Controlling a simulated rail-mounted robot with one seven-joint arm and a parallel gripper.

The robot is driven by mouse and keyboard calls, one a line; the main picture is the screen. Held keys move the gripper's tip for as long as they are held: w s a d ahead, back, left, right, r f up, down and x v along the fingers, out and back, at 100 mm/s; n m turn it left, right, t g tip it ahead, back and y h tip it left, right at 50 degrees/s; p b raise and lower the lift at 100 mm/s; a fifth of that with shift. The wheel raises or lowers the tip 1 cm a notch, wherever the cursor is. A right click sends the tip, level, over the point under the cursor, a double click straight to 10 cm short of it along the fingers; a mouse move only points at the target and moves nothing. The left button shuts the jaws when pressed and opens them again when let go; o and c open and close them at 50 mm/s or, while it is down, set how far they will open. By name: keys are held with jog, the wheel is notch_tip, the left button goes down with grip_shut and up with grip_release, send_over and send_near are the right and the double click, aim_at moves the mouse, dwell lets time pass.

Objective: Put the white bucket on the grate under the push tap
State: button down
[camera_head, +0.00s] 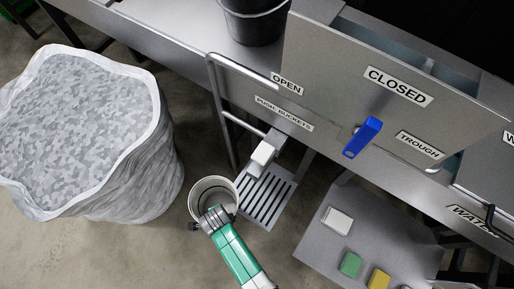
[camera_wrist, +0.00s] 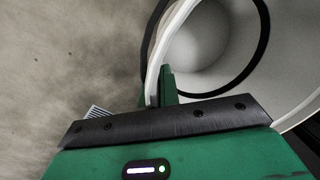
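The white bucket (camera_head: 199,190) is just left of the slatted grate (camera_head: 267,196) in the head view. My gripper (camera_head: 213,214) is at the bucket's near rim. In the wrist view the bucket (camera_wrist: 205,45) fills the upper right, with a dark band or handle along it. My green finger (camera_wrist: 168,85) stands against its rim, near the gripper's middle, and the gripper looks shut on the rim. The other finger is mostly hidden. I cannot tell whether the bucket touches the floor. A white push tap block (camera_head: 262,153) is above the grate's upper end.
A big bag of grey flakes (camera_head: 150,190) stands left of the bucket. A metal frame (camera_head: 226,125) and the trough panel (camera_head: 340,85) with a blue handle (camera_head: 362,137) are behind. A low table (camera_head: 375,225) with blocks is right of the grate.

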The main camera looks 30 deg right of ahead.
jog(key=shift+s+f, duration=0.1)
jog(key=shift+f, duration=0.15)
jog(key=s+d+f+b, duration=0.1)
jog(key=d+f+b, duration=0.1)
jog(key=d, duration=0.6)
jog(key=s+d+f+b, duration=0.1)
jog(key=d+f+b, duration=0.1)
jog(key=d, duration=0.5)
jog(key=shift+s+d+f, duration=0.35)
jog(key=shift+d+f, duration=0.05)
jog(key=shift+f, duration=0.25)
jog(key=c, duration=1.6)
grip_release()
jog(key=shift+c, duration=0.2)
notch_tip(320, 180, up, 12)
jog(key=s+p, duration=0.1)
jog(key=p, duration=0.4)
jog(key=shift+s+a+r+p, duration=0.15)
jog(key=shift+r+p, duration=0.05)
jog(key=shift+p, duration=0.15)
